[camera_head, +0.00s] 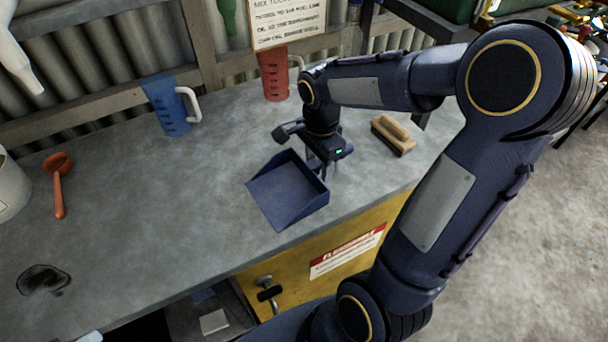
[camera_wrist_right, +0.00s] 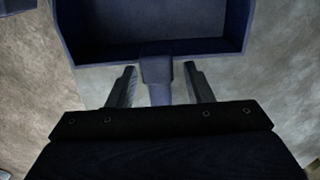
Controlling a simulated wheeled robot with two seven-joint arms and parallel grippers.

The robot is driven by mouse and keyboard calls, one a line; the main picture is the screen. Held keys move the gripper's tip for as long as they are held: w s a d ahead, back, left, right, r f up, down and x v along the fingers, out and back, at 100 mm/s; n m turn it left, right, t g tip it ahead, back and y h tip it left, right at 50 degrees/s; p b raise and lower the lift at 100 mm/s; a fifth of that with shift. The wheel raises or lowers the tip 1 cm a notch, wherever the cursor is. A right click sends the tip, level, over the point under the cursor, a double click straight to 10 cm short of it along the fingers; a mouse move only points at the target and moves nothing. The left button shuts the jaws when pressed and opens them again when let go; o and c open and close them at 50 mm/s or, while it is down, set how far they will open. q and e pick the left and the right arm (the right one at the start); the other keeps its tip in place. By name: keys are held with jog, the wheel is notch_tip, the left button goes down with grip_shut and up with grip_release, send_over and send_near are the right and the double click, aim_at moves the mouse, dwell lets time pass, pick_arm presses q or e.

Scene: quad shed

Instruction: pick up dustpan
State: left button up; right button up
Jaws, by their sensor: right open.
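A dark blue dustpan (camera_head: 286,192) lies on the grey workbench near its front edge, its open side toward the lower left. In the right wrist view the dustpan (camera_wrist_right: 155,50) fills the top, and its short handle (camera_wrist_right: 158,80) points down between my fingers. My right gripper (camera_head: 322,170) is over the back of the dustpan at its handle. In the wrist view the right gripper (camera_wrist_right: 160,85) is open, one finger on each side of the handle, with a gap on both sides. My left gripper is not in view.
A wooden brush (camera_head: 393,135) lies right of my right gripper. A red jug (camera_head: 275,75) and a blue jug (camera_head: 167,107) stand at the back. An orange scoop (camera_head: 58,180) lies at left. The middle left of the workbench (camera_head: 150,215) is clear.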

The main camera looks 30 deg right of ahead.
jog(key=shift+f, duration=0.55)
grip_shut()
jog(key=shift+r, duration=0.1)
